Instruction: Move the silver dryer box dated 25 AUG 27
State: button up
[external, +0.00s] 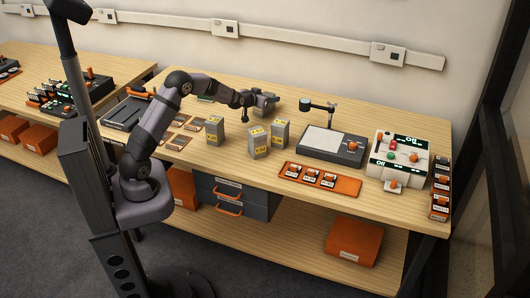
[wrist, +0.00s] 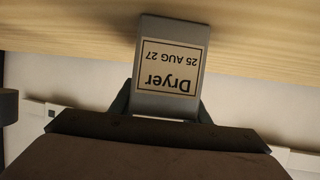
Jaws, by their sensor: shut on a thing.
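My gripper (external: 262,102) is over the back middle of the table in the external view. In the wrist view it is shut on a silver dryer box (wrist: 172,68), with a dark finger on each side. The box's label reads "Dryer 25 AUG 27" and appears upside down in that view. The wooden tabletop fills the top of the wrist view behind the box. I cannot tell whether the box touches the table. In the external view the held box is small and hard to separate from the gripper.
Three silver boxes with yellow labels stand in front: one at left (external: 215,131), one in the middle (external: 258,142), one at right (external: 280,134). An orange tray (external: 290,173) with several small items lies front right. A grey device with a pale plate (external: 325,140) stands behind it.

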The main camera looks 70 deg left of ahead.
jog(key=shift+s+a+f+b, duration=0.2)
jog(key=shift+s+a+b, duration=0.45)
jog(key=shift+b, duration=0.2)
jog(key=s+a+b, duration=0.2)
jog(key=b, duration=0.1)
jog(key=shift+s+a, duration=0.25)
jog(key=shift+a, duration=0.05)
jog(key=s+a+p, duration=0.2)
jog(key=s+a+r+p, duration=0.1)
jog(key=p, duration=0.1)
jog(key=shift+s+a, duration=0.35)
jog(key=shift+s, duration=0.05)
jog(key=shift+s+a+f+p, duration=0.25)
jog(key=shift+s+a+p, duration=1)
jog(key=shift+p, duration=0.1)
jog(key=o, duration=1.3)
jog(key=shift+o, duration=0.2)
jog(key=shift+s+d, duration=0.1)
